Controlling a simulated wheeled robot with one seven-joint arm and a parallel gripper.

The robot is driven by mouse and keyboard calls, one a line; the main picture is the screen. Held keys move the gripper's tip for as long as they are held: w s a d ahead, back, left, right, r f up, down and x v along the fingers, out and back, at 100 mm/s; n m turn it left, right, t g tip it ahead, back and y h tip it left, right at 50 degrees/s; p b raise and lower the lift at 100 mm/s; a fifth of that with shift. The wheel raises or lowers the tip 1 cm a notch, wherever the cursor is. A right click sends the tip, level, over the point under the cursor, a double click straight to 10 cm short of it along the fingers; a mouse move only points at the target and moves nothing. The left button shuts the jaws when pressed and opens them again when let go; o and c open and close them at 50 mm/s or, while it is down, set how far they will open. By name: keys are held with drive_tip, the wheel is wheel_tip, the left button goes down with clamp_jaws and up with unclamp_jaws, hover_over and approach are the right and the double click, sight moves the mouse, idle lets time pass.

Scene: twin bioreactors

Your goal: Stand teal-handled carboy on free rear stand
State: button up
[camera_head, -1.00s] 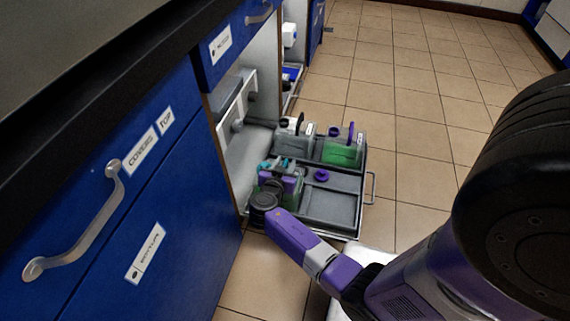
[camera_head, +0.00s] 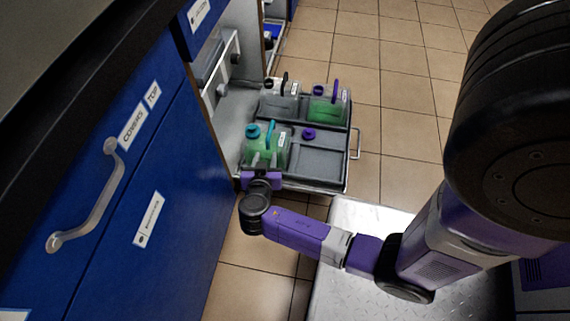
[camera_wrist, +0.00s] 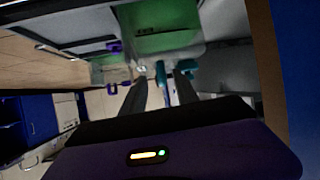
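The teal-handled carboy (camera_head: 253,150), clear with green liquid and a teal cap, stands upright in the front left part of the pulled-out grey tray (camera_head: 342,165). Its teal handle (camera_head: 271,132) also shows in the wrist view (camera_wrist: 165,85), lying between my fingers in the picture. My gripper (camera_head: 265,161) is at the tray's front edge, close in front of the carboy, its two grey fingers apart. In the wrist view my gripper (camera_wrist: 158,92) is also open. I cannot tell whether a finger touches the carboy. I cannot make out a free rear stand.
A black-handled carboy (camera_head: 279,102) and a purple-handled carboy (camera_head: 326,111) with green liquid stand in the tray's rear. A purple cap-like piece (camera_head: 309,134) sits right of the teal-handled carboy. Blue cabinet fronts (camera_head: 165,200) rise at left; tiled floor (camera_head: 400,100) is clear at right.

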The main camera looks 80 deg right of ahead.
drive_tip(key=s+a+n+t+y, duration=0.3)
drive_tip(key=s+a+n+y, duration=0.15)
drive_tip(key=a, duration=0.45)
drive_tip(key=s+a+n+t+y, duration=0.3)
drive_tip(key=s+a+n+y, duration=0.15)
drive_tip(key=a, duration=0.45)
drive_tip(key=s+a+r+n+t+y, duration=0.1)
drive_tip(key=s+a+r+n+t, duration=0.1)
drive_tip(key=r, duration=0.6)
drive_tip(key=s+a+r+n+t+y, duration=0.1)
drive_tip(key=a+r+n+t, duration=0.1)
drive_tip(key=r, duration=0.7)
drive_tip(key=s+a+r+n+t+y, duration=0.1)
drive_tip(key=s+a+r+n+t, duration=0.1)
drive_tip(key=r, duration=0.6)
drive_tip(key=shift+s+a+r, duration=0.3)
drive_tip(key=shift+a+r, duration=0.05)
drive_tip(key=shift+a, duration=0.05)
drive_tip(key=shift+r, duration=0.1)
